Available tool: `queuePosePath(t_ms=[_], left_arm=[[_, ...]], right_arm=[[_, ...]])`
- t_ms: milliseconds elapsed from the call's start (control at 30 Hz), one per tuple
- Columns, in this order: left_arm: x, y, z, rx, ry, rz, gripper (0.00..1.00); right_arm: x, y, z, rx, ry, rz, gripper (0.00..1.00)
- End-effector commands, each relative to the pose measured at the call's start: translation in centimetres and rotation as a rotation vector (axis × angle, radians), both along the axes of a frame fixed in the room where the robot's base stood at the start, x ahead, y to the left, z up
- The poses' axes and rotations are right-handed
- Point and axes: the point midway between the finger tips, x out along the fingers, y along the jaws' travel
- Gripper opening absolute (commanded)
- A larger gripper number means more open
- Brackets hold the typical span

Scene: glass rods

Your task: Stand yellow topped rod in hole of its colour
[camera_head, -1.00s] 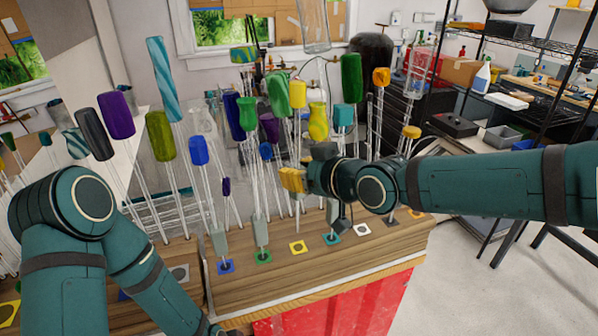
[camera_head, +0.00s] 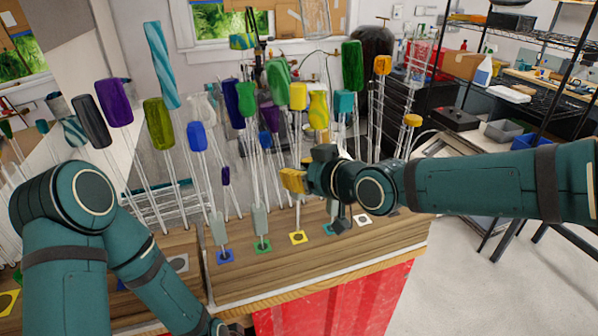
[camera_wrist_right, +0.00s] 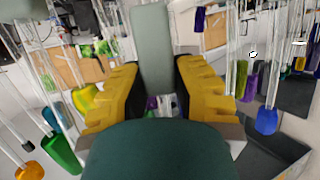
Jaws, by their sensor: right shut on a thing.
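My right gripper (camera_head: 292,180) has yellow fingers and is shut on the yellow topped rod, whose yellow top (camera_head: 298,96) stands above it. The rod looks upright. In the right wrist view a grey-green sleeve (camera_wrist_right: 152,45) sits between the fingers of the right gripper (camera_wrist_right: 157,85). The rod's thin lower part runs down below the fingers towards the yellow-edged hole (camera_head: 298,238) in the wooden board. Its end appears just above or at that hole; I cannot tell whether it is in it. My left arm is at the lower left, its gripper not visible.
A blue-topped rod (camera_head: 197,137) stands in the blue hole and a green-topped rod (camera_head: 247,98) in the green hole, left of the yellow one. A turquoise-edged hole (camera_head: 328,229) and a white-edged one (camera_head: 362,220) lie to the right. Many tall rods crowd behind.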

Motion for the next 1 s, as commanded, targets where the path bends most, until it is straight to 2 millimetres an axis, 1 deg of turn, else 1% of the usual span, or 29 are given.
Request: queuePosePath(t_ms=[267,1000], left_arm=[[0.0,0.0,-0.8,0.001,-0.001,0.000,0.47],[0.1,-0.1,-4.0,0.006,0.000,0.003,0.47]], right_arm=[[0.0,0.0,-0.8,0.000,0.000,0.000,0.00],[0.0,0.0,-4.1,-0.001,0.000,-0.002,0.00]])
